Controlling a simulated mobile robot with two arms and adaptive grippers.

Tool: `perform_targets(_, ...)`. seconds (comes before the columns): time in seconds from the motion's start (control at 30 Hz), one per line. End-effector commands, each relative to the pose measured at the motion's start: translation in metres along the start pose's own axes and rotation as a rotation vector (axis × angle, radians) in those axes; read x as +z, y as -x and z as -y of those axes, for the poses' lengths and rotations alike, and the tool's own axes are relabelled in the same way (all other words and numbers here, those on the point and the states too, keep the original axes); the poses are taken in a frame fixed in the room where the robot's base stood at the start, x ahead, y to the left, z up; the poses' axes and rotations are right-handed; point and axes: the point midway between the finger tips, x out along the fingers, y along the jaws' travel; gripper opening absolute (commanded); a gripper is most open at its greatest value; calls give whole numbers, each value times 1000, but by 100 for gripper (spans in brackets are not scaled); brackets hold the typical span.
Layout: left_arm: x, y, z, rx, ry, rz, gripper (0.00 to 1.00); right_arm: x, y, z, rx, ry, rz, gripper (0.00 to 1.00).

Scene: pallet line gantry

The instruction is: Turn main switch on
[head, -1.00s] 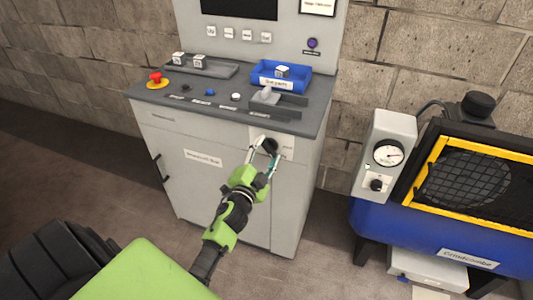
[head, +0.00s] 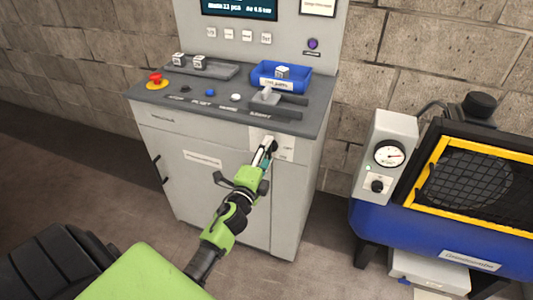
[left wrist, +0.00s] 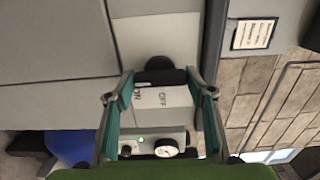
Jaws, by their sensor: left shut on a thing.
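The main switch (head: 273,142) is a black rotary knob on a light plate at the upper right of the grey cabinet's front. It also shows in the left wrist view (left wrist: 160,76), between my fingertips, with ON and OFF lettering beside it. My left gripper (head: 266,151) is shut on the knob, one finger at each side, and seen nearly edge-on in the head view; it also shows in the left wrist view (left wrist: 160,80). The fingers partly hide the knob in the head view. The cabinet's screen (head: 239,8) is lit with text. My right gripper is not in view.
A blue machine (head: 375,232) with a gauge (head: 389,154) stands to the right. Floor is clear between them.

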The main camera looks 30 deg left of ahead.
Motion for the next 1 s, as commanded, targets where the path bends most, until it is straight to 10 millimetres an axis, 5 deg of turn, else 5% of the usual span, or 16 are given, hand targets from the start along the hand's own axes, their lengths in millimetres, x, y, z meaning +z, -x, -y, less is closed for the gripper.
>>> perform_targets(0.47, 0, 0, -1, 2, -20, -1, 28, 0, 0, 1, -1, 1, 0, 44)
perform_targets(0.5, 0, 0, -1, 2, -20, -1, 55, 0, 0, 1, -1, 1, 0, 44)
perform_targets(0.57, 0, 0, -1, 2, -19, -1, 67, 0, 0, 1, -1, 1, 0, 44)
perform_targets(1.0, 0, 7, -2, 3, -14, 0, 67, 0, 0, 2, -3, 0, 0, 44)
